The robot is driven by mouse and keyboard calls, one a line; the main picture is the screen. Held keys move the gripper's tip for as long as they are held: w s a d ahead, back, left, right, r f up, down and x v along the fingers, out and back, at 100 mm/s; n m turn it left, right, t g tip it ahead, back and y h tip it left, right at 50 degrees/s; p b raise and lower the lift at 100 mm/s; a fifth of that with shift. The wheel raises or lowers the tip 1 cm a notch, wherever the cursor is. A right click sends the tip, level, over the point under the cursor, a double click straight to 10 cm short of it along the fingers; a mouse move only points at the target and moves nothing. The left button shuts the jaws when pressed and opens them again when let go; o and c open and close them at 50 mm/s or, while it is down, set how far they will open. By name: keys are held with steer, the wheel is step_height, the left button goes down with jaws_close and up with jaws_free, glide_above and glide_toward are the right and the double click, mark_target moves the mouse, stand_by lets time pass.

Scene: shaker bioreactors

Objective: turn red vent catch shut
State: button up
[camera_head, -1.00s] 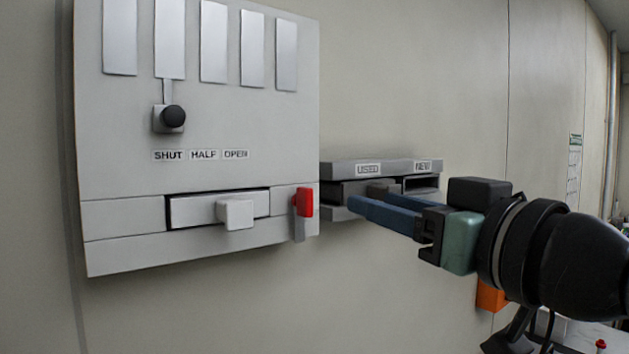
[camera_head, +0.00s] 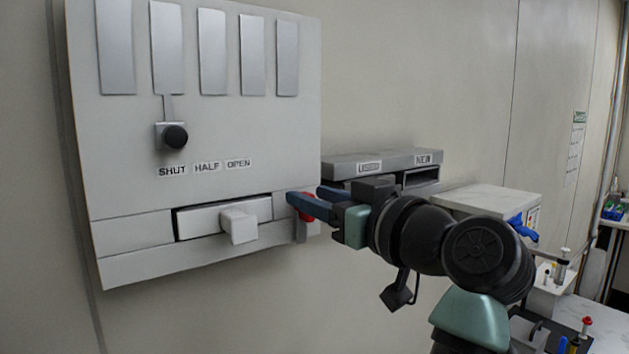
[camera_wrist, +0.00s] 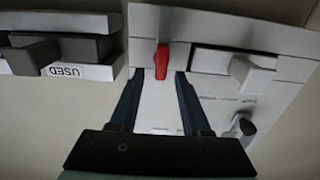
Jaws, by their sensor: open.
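The red vent catch (camera_head: 307,217) sits at the lower right edge of the grey wall panel (camera_head: 135,268), partly hidden behind my fingers in the head view. In the wrist view the red catch (camera_wrist: 162,61) stands lengthwise between my fingertips, with space showing on both sides. My gripper (camera_head: 307,194) is open at the catch, its blue fingers pointing left toward the panel. In the wrist view my gripper (camera_wrist: 161,75) has one finger on each side of the catch. I cannot tell whether either finger touches it.
A drawer with a white knob (camera_head: 239,227) is just left of the catch. A black-knobbed slider (camera_head: 174,137) is above the SHUT label (camera_head: 172,171). The USED/NEW holder (camera_head: 345,160) is close on the right, with a white box (camera_head: 490,203) beyond it.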

steer(key=shift+w+a, duration=0.2)
jaws_close()
steer(key=shift+d+m, duration=0.1)
steer(key=shift+m, duration=0.2)
steer(key=m+p, duration=0.1)
steer(key=m, duration=0.4)
steer(key=d+f+m, duration=0.1)
steer(key=m, duration=0.5)
steer(key=w+m+p, duration=0.1)
steer(key=m, duration=0.5)
steer(key=shift+d+f+p, duration=0.15)
steer(key=shift+f+p, duration=0.15)
steer(key=shift+p, duration=0.05)
steer(key=shift+f+m, duration=0.1)
steer(key=shift+m, duration=0.2)
stand_by(0.4)
